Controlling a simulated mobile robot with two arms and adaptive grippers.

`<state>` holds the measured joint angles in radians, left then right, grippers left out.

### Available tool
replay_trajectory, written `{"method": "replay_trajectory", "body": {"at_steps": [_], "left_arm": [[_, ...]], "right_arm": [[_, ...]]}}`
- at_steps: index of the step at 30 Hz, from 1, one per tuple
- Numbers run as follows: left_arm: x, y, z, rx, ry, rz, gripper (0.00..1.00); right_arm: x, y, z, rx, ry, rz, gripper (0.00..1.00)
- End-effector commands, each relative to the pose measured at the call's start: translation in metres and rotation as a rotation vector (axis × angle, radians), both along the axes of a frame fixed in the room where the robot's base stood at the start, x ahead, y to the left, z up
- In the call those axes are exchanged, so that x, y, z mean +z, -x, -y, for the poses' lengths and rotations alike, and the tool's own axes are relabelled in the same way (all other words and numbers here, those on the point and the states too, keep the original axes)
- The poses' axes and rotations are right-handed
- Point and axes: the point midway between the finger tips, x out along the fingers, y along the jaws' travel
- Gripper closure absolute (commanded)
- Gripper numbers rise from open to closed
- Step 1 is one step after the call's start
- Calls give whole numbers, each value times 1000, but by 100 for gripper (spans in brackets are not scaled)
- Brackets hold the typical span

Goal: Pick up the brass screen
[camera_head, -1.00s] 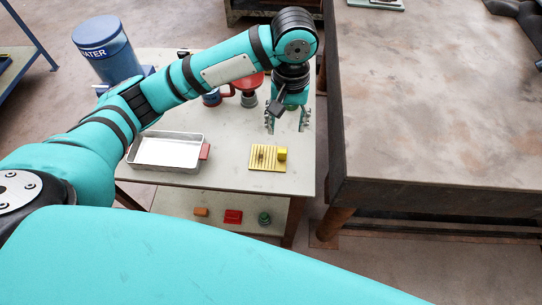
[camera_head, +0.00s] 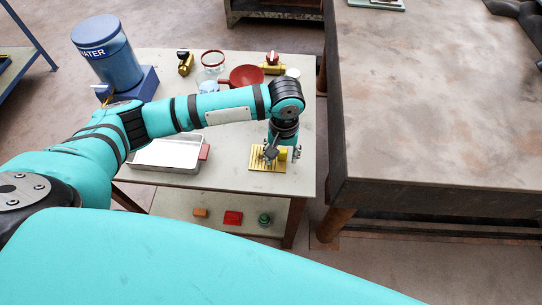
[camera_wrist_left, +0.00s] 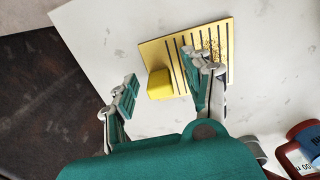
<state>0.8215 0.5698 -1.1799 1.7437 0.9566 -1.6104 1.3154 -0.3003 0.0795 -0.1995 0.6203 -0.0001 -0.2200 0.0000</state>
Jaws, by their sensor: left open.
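The brass screen (camera_head: 262,165) is a flat yellow slotted plate lying near the front right of the low table. In the left wrist view the screen (camera_wrist_left: 172,52) has dark parallel slots and some brown grains on it. A yellow block (camera_wrist_left: 160,84) sits at one edge of it. My left gripper (camera_wrist_left: 165,80) is open, pointing down over the screen, with the block between its spread fingers in that view. One finger covers part of the slots. I cannot tell whether the fingers touch anything. In the head view the gripper (camera_head: 283,156) hides the screen's far right part. My right gripper is not in view.
A blue water drum (camera_head: 115,60), a red funnel-like bowl (camera_head: 247,76) and brass valves stand behind. A large table (camera_head: 440,100) rises to the right.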

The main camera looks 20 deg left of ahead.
Motion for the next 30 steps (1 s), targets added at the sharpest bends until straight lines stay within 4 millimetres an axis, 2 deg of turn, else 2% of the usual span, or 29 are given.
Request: {"method": "replay_trajectory", "body": {"at_steps": [7,8,19,30], "left_arm": [[-2,0,0,0,0,1,49],[-2,0,0,0,0,1,52],[-2,0,0,0,1,0,100],[0,0,1,0,2,2,100]], "right_arm": [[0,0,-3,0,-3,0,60],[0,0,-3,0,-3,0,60],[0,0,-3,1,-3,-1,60],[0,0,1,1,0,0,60]]}}
